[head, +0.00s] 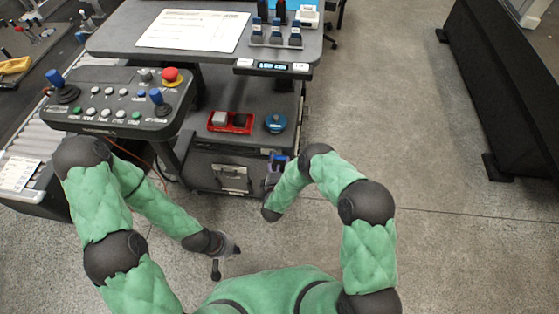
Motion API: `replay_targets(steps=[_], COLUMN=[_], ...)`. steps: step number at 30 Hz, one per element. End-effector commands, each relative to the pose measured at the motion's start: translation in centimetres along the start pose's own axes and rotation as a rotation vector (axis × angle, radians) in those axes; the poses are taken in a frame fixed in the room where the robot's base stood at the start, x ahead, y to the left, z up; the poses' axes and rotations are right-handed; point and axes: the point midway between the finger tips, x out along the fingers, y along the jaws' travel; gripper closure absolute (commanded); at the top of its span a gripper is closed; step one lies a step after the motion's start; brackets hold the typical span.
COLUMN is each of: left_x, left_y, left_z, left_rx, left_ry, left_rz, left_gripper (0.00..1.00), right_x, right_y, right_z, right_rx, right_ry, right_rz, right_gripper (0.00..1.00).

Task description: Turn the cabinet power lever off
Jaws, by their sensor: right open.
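The dark grey cabinet (215,160) stands under the desk, its front facing me. A small blue-and-dark part (279,158) shows at the right end of its front, close to my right gripper (273,175). I cannot tell whether this part is the power lever or belongs to the gripper, and the lever's position is not clear. My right gripper is open at the cabinet's right front, partly hidden by my forearm; contact cannot be told. My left gripper (229,250) hangs low over the floor in front of the cabinet, apart from it; its jaws are too small to read.
A control panel (118,100) with joysticks and a red stop button is at left. A red tray (231,122) and a blue round object (276,122) sit on the cabinet top. The desk (120,32) overhangs behind. The floor (420,120) at right is clear.

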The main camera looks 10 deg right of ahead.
Motion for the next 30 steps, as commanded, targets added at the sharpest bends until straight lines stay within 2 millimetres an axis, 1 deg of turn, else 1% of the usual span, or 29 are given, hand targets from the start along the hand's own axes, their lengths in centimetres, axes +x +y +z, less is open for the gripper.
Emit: replay_targets(steps=[3, 9, 15, 21, 28, 29, 30], left_x=[0.0, 0.0, 0.0, 0.0, 0.0, 0.0, 0.0], left_y=[0.0, 0.0, 0.0, 0.0, 0.0, 0.0, 0.0], left_z=[0.0, 0.0, 0.0, 0.0, 0.0, 0.0, 0.0], left_rx=[0.0, 0.0, 0.0, 0.0, 0.0, 0.0, 0.0], left_ry=[0.0, 0.0, 0.0, 0.0, 0.0, 0.0, 0.0], left_rz=[0.0, 0.0, 0.0, 0.0, 0.0, 0.0, 0.0], left_gripper=[1.0, 1.0, 1.0, 1.0, 1.0, 1.0, 1.0], right_x=[-2.5, -6.4, -9.0, -9.9, -9.9, -9.9, -9.9], right_y=[0.0, 0.0, 0.0, 0.0, 0.0, 0.0, 0.0], right_z=[-0.1, -0.1, -0.1, 0.0, 0.0, 0.0, 0.0], right_rx=[-0.001, -0.001, -0.001, 0.0, 0.0, 0.0, 0.005], right_ry=[0.005, 0.005, 0.004, 0.002, 0.002, 0.001, 0.001], right_rz=[-0.003, -0.002, -0.002, 0.0, -0.001, -0.001, -0.001], right_gripper=[0.4, 0.4, 0.4, 0.4, 0.4, 0.48, 0.6])
